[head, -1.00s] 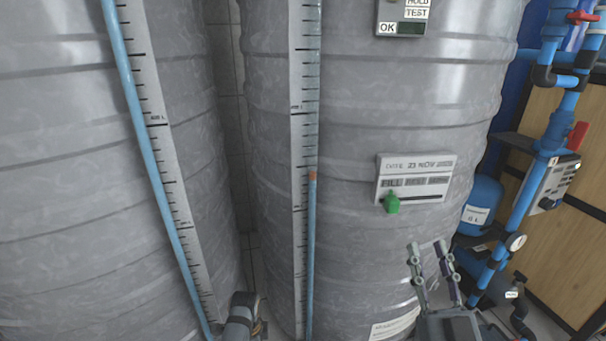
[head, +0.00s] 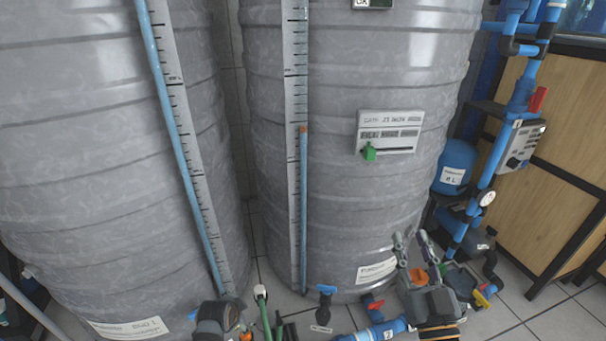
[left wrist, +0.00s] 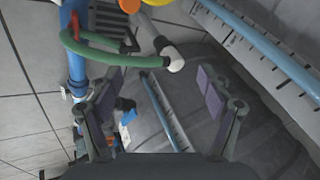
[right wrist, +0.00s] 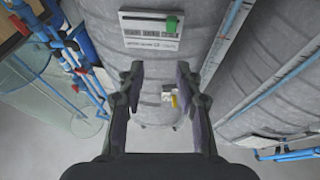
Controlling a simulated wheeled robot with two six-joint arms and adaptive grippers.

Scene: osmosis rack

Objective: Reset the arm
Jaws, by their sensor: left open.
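My right gripper (head: 412,246) is at the lower right in the head view, in front of the right grey tank (head: 345,210). Its fingers are apart and empty; they also show in the right wrist view (right wrist: 157,85), with the tank beyond. My left arm shows only in part at the bottom of the head view. My left gripper (left wrist: 163,90) is open in the left wrist view, with nothing between its fingers but the view of a tank and its scale behind.
A left grey tank (head: 90,170) stands beside the right one. A label panel with a green marker (head: 370,153) is on the right tank. Blue pipes (head: 500,140) and a wooden cabinet (head: 560,150) stand at the right. Valves (head: 325,292) lie low in front. A green hose (left wrist: 85,50) is near my left gripper.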

